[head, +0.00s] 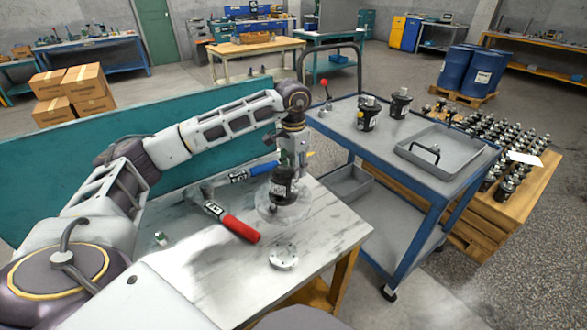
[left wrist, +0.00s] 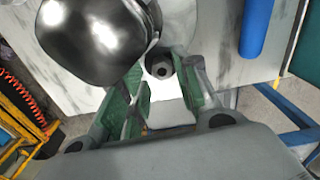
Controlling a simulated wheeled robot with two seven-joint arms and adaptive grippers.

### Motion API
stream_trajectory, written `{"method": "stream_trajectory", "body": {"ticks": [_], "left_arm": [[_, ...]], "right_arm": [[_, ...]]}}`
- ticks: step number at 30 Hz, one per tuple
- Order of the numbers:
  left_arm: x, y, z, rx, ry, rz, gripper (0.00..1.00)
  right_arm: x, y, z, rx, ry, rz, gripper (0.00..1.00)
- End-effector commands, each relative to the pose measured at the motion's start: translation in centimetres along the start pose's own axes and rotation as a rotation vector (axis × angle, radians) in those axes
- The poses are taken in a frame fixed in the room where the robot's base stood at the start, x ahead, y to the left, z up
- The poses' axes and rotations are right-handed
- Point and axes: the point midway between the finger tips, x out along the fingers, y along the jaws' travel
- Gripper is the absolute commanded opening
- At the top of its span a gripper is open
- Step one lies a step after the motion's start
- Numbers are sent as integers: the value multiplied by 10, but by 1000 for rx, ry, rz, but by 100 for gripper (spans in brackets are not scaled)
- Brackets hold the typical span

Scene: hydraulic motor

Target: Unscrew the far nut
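The hydraulic motor (head: 282,187), a dark body with a white label, stands upright on a round pale plate (head: 270,212) on the work table. My left gripper (head: 291,165) points down right over the motor, hiding its top in the head view. In the left wrist view a small dark nut (left wrist: 159,69) shows near the tips of my left gripper (left wrist: 165,75). Its green-padded fingers stand apart, with a pale gap between them; I cannot see them pressing on the nut. A shiny dark rounded body (left wrist: 95,35) fills the upper left there. My right gripper is out of view.
A red-handled tool (head: 232,222) and a blue tool (head: 252,172) lie on the table (head: 325,235). A round flange with holes (head: 284,256) lies near its front edge. A blue cart (head: 375,160) with motors and a grey tray (head: 440,155) stands to the right.

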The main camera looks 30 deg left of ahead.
Motion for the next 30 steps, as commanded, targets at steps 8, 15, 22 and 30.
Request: {"method": "stream_trajectory", "body": {"ticks": [8, 15, 22, 30], "left_arm": [[1, -2, 2, -2, -7, -2, 30], [2, -4, 6, -2, -10, -2, 30], [2, -5, 7, -2, -13, -2, 30], [3, -5, 8, -3, -15, -3, 10]], "right_arm": [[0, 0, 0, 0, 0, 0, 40], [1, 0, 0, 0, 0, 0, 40], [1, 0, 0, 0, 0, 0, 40], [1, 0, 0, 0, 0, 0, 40]]}}
